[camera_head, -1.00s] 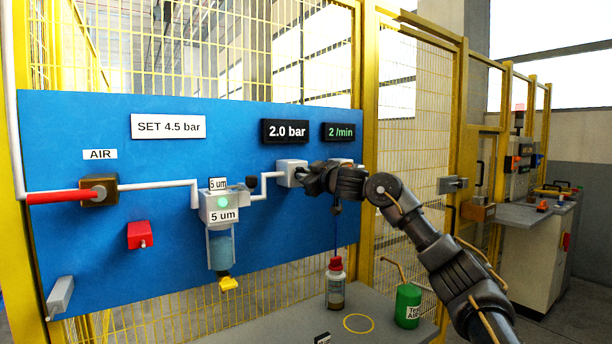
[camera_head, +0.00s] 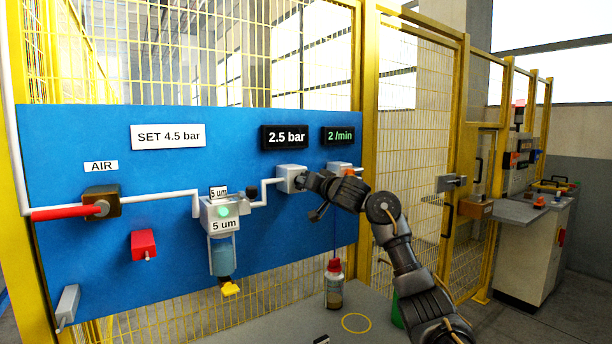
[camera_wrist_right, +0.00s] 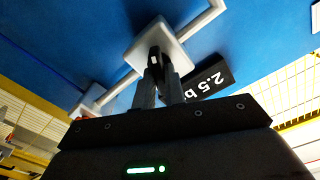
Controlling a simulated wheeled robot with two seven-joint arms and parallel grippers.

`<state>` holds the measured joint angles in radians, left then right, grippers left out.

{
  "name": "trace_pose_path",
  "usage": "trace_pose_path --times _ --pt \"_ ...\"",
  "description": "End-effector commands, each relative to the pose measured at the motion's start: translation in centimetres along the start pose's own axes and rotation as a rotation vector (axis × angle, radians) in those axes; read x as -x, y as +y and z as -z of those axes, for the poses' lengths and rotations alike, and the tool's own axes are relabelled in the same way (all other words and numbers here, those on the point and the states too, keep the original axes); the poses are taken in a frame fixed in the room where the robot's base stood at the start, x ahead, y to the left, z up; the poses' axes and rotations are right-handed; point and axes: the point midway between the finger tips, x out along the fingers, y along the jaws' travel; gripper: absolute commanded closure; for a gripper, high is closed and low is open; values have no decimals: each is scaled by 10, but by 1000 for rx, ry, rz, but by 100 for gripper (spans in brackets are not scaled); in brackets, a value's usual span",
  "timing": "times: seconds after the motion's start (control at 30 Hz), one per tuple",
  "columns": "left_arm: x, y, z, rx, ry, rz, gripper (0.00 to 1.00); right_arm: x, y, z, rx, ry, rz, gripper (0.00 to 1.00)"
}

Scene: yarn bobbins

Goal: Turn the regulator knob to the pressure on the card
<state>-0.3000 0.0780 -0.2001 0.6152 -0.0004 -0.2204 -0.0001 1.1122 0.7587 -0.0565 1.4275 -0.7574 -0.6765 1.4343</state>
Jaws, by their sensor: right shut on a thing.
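The white card (camera_head: 168,136) on the blue panel reads "SET 4.5 bar". The black display (camera_head: 284,137) above the regulator reads "2.5 bar". The regulator is a pale block (camera_head: 288,179) on the panel, joined to the white pipe; it also shows in the right wrist view (camera_wrist_right: 140,48). My right gripper (camera_head: 306,181) is at the front of the regulator. In the right wrist view its fingers (camera_wrist_right: 157,66) are shut on the dark regulator knob (camera_wrist_right: 154,52), which they mostly hide. My left gripper is not in view.
A second display (camera_head: 339,134) reads "2 /min". The filter (camera_head: 221,235) hangs left of the regulator. A red-capped bottle (camera_head: 334,285) stands on the grey table below. A green container is partly behind my right arm. Yellow mesh fencing surrounds the panel.

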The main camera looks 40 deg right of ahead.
Motion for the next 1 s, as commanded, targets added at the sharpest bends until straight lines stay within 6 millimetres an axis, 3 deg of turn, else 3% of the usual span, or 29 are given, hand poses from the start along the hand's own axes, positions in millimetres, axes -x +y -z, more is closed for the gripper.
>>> trace_pose_path --times 0.13,0.5,1.0 --pt "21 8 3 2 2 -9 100 0 -2 5 -137 0 -1 100" --pt "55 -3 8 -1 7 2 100 0 0 4 -400 3 -1 100" --pt "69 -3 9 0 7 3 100 1 2 2 -516 5 0 100"
